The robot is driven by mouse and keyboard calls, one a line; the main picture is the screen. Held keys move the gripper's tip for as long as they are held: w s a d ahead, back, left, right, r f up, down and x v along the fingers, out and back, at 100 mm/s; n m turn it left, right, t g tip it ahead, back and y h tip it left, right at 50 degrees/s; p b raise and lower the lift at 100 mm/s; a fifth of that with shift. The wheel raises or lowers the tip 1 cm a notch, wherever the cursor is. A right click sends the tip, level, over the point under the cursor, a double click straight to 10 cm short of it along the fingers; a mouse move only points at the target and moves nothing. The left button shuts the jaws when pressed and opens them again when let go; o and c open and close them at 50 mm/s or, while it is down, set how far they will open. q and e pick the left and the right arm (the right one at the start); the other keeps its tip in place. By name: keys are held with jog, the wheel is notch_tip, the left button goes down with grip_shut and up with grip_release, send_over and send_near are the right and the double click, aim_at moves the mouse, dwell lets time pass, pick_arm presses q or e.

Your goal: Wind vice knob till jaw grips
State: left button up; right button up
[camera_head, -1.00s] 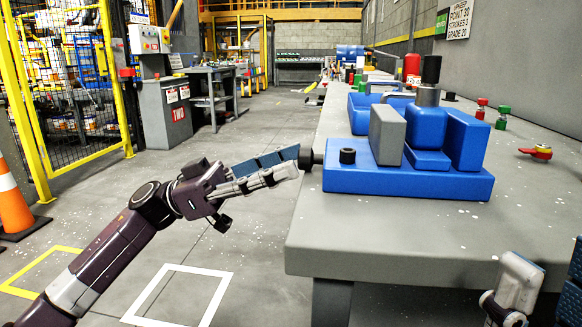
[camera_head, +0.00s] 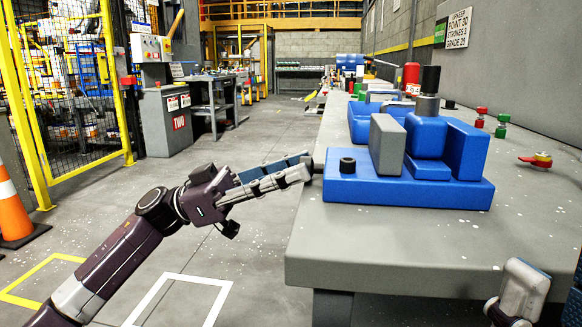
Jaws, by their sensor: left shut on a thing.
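The blue vice (camera_head: 405,190) sits on the grey bench near its left edge. A grey jaw plate (camera_head: 388,144) stands upright on it, left of a rounded blue block (camera_head: 427,138) topped by a grey and black cylinder. A taller blue block (camera_head: 467,150) stands to the right. The dark knob (camera_head: 319,168) at the vice's left end is mostly hidden by my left gripper (camera_head: 309,166), which is shut on it. I cannot tell whether the jaw plate touches the rounded block. Part of my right gripper (camera_head: 522,290) shows at lower right; its opening is unclear.
Red and green knobs (camera_head: 501,126) and a red-yellow handle (camera_head: 536,160) are on the right of the bench (camera_head: 390,245). The bench front is clear. An orange cone (camera_head: 14,210) stands on the floor at left.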

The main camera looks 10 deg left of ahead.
pick_arm(q)
jog(key=shift+m+g+p, duration=0.4)
jog(key=shift+m+p, duration=0.1)
jog(key=shift+m, duration=0.3)
jog(key=o, duration=1.2)
jog(key=shift+c, duration=0.2)
jog(key=shift+a, duration=0.1)
jog(key=v, duration=1.1)
jog(key=shift+a+f, duration=0.2)
jog(key=shift+a, duration=0.15)
jog(key=shift+w, duration=0.1)
